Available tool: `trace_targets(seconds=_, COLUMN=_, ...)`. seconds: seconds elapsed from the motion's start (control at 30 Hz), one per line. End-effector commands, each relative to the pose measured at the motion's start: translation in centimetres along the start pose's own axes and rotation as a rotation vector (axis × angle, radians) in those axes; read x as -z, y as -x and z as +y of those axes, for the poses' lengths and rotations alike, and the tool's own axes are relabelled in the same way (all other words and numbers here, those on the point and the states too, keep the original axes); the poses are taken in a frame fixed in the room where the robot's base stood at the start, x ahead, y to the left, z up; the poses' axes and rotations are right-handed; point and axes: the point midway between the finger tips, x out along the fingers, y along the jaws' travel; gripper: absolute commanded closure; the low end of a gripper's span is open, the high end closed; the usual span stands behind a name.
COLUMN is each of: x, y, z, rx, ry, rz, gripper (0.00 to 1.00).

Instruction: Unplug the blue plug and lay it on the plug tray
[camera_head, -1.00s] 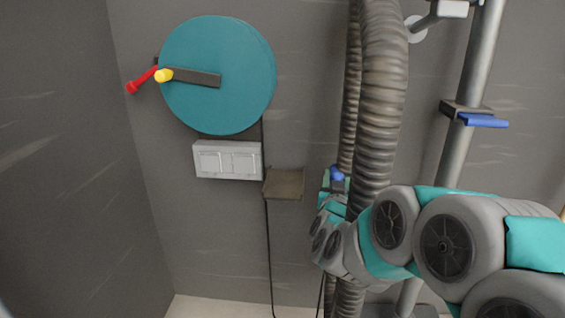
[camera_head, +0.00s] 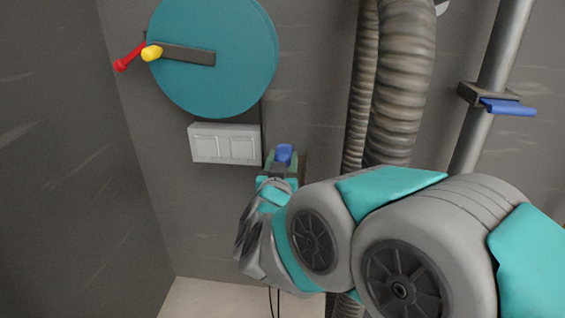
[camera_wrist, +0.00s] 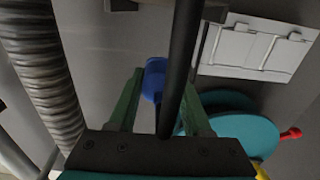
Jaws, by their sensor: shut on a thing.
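The blue plug (camera_head: 284,152) is in my gripper (camera_head: 283,164), in front of the wall just right of the white socket plate (camera_head: 225,144). In the wrist view the plug (camera_wrist: 153,82) sits between the two green fingers of my gripper (camera_wrist: 160,88), which are shut on it. It is out of the socket plate. The brown plug tray (camera_head: 304,166) is mostly hidden behind my gripper in the head view; only a strip shows at its right. I cannot tell whether the plug touches the tray.
A teal disc (camera_head: 215,85) with a lever is on the wall above the socket plate. Ribbed hoses (camera_head: 400,80) run down close to the right of my gripper. A metal pipe with a blue handle (camera_head: 508,106) is farther right. A dark cord (camera_wrist: 180,65) crosses the wrist view.

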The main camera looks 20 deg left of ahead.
Motion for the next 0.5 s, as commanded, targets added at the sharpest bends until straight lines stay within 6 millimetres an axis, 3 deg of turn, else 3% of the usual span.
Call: trace_targets(seconds=0.5, x=-1.2, y=-4.7, z=0.1, rx=-0.001, ry=-0.002, rz=0.003, gripper=1.0)
